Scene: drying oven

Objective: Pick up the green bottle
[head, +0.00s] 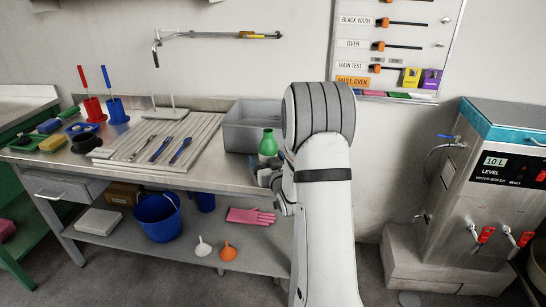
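The green bottle (268,143) stands upright at the right end of the metal workbench (225,157), just in front of the grey bin. Its neck and shoulder show; its lower part is partly hidden. My gripper (268,177) is just in front of the bottle and below it in the picture, at the bench's right edge. My white arm covers much of the gripper, and the fingers are too small and hidden to tell open from shut. I cannot tell whether it touches the bottle.
The grey bin (250,118) stands close behind the bottle. A ribbed board (160,140) with utensils lies left of it. Red and blue holders (94,109) stand farther left. A water boiler (485,185) stands at the right. The lower shelf holds a blue bucket (157,217).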

